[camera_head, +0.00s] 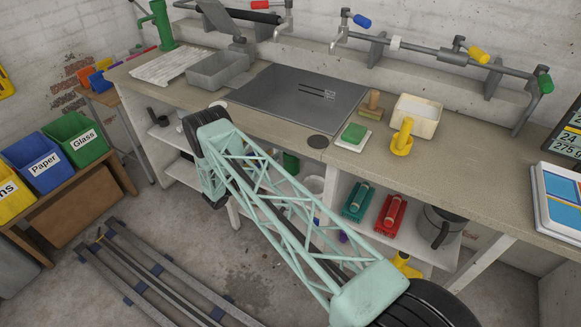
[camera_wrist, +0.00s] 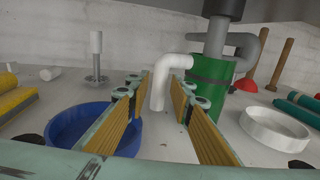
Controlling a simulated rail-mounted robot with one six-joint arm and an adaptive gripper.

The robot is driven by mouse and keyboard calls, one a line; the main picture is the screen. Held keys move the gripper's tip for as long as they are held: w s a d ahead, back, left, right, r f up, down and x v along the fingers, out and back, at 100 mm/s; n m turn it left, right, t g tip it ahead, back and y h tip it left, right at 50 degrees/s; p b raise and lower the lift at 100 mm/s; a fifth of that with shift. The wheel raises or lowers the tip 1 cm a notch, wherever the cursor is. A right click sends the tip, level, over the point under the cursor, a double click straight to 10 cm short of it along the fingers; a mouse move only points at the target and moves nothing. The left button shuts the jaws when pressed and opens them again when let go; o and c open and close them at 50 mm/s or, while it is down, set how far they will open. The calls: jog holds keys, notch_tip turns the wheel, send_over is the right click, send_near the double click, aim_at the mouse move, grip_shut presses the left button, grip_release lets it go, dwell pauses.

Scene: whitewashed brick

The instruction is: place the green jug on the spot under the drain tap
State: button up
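The green jug (camera_wrist: 210,82) stands upright under the bench in the wrist view, right of centre, with a pale hooked handle (camera_wrist: 162,78) on its left side. A green patch below the bench in the head view (camera_head: 291,164) appears to be the same jug, mostly hidden by my arm. My gripper (camera_wrist: 163,88) is open, its yellow-padded fingers on either side of the handle; I cannot tell whether they touch it. A grey pipe (camera_wrist: 217,36) comes down behind or above the jug, possibly the drain. The spot under the tap is not clearly identifiable.
In the wrist view, a blue basin (camera_wrist: 70,122) lies left, a white round dish (camera_wrist: 275,128) right, and a red plunger (camera_wrist: 246,85) beyond. Teal (camera_head: 359,202) and red (camera_head: 391,213) items fill the shelf at right.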

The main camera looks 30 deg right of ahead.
aim_at(276, 152)
jog(key=shift+b+x, duration=0.35)
jog(key=shift+x, duration=1.45)
jog(key=shift+c, duration=0.5)
grip_shut()
